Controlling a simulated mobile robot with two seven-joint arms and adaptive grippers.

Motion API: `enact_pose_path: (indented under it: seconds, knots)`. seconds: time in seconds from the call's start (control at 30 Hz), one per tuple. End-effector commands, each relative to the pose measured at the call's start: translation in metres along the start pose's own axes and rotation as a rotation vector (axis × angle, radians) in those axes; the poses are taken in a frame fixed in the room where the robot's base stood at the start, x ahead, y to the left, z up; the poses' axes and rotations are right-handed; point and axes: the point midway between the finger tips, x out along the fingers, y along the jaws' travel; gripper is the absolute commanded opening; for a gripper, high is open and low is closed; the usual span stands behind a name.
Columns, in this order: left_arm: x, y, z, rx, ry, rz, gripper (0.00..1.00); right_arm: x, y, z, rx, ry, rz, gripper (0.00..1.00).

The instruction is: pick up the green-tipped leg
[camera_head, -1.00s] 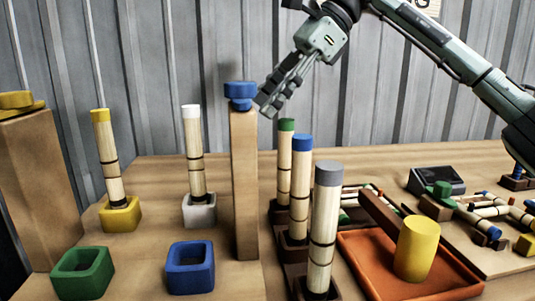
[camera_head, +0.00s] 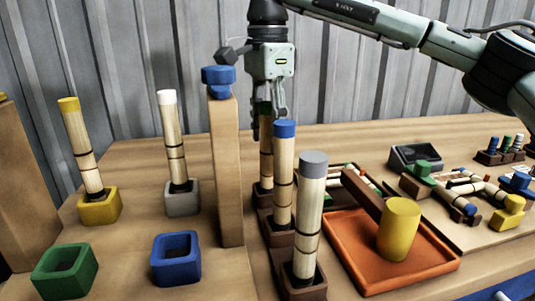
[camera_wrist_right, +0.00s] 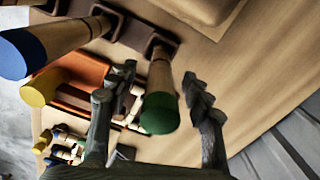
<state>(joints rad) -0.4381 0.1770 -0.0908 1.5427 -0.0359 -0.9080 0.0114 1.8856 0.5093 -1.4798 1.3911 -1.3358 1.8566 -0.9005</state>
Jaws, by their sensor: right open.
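The green-tipped leg (camera_head: 266,157) stands upright in a brown holder behind the blue-tipped leg. In the right wrist view its green end (camera_wrist_right: 159,113) points toward the camera, between my two fingers. My right gripper (camera_head: 266,125) points down over this leg from above, with its fingers on either side of the top. In the wrist view the gripper (camera_wrist_right: 160,105) is open, with gaps between fingers and leg. The leg's top is partly hidden by the gripper in the head view. My left gripper is not in view.
The blue-tipped leg (camera_head: 284,180) and grey-tipped leg (camera_head: 310,215) stand in front in the same row. A tall wooden post (camera_head: 226,170) with a blue top is close on the left. An orange tray (camera_head: 345,262) with a yellow cylinder (camera_head: 399,230) lies to the right.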

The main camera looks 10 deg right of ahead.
Motion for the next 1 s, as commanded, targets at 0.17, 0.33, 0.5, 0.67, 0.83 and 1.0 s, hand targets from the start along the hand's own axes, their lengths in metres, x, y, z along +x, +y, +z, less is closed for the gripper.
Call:
enact_pose_path:
  seconds: [0.17, 0.33, 0.5, 0.67, 0.83, 1.0]
  knots:
    - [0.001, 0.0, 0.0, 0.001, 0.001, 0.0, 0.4, 0.002, 0.0, 0.0, 0.0, -0.001, -0.001, 0.5]
    - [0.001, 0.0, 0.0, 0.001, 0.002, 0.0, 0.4, 0.002, 0.0, 0.0, 0.0, -0.001, -0.001, 0.38]
    - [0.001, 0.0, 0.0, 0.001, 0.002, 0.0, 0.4, 0.002, 0.0, 0.0, 0.0, -0.001, -0.001, 0.17]
    - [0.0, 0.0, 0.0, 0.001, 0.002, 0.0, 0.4, 0.002, 0.0, 0.0, 0.0, -0.001, -0.001, 0.0]
    - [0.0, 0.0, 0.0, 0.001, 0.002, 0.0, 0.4, 0.002, 0.0, 0.0, 0.0, -0.001, -0.001, 0.0]
    - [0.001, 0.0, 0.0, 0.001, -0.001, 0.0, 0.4, -0.008, -0.001, 0.0, 0.001, 0.0, -0.003, 0.0]
